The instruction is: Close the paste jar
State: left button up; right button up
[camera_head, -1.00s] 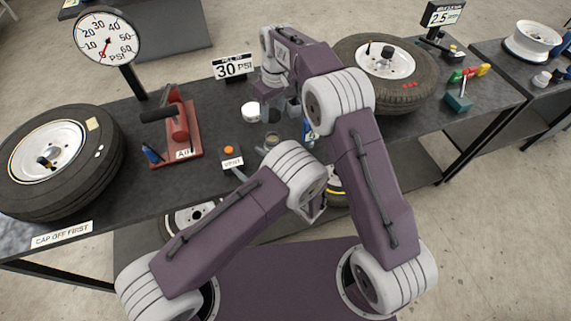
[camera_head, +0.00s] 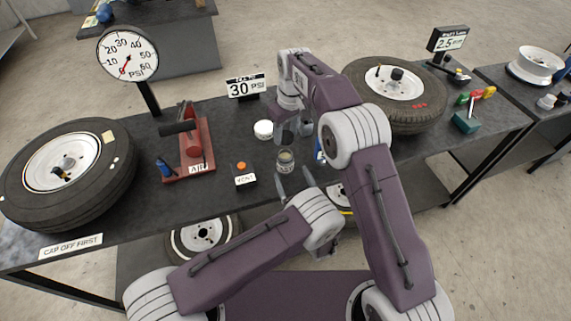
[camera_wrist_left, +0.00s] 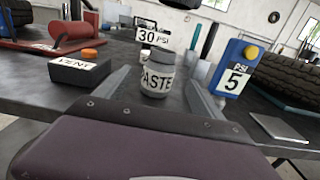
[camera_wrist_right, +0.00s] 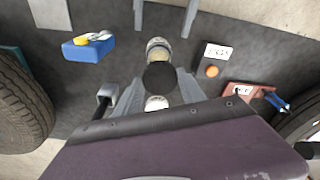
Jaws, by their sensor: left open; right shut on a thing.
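The paste jar (camera_head: 286,161) stands upright on the bench; its PASTE label faces the left wrist camera (camera_wrist_left: 157,78).
The VENT box (camera_head: 243,174) stands left of the jar. The red air stand (camera_head: 188,150) and a tyre (camera_head: 112,190) are further left; another tyre (camera_head: 425,110) is at the right.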

aim_at(288, 167)
pick_arm(q)
jog(key=x, duration=0.7)
jog(key=shift+w, duration=0.25)
grip_shut()
pick_arm(e)
jog(key=shift+f, duration=2.5)
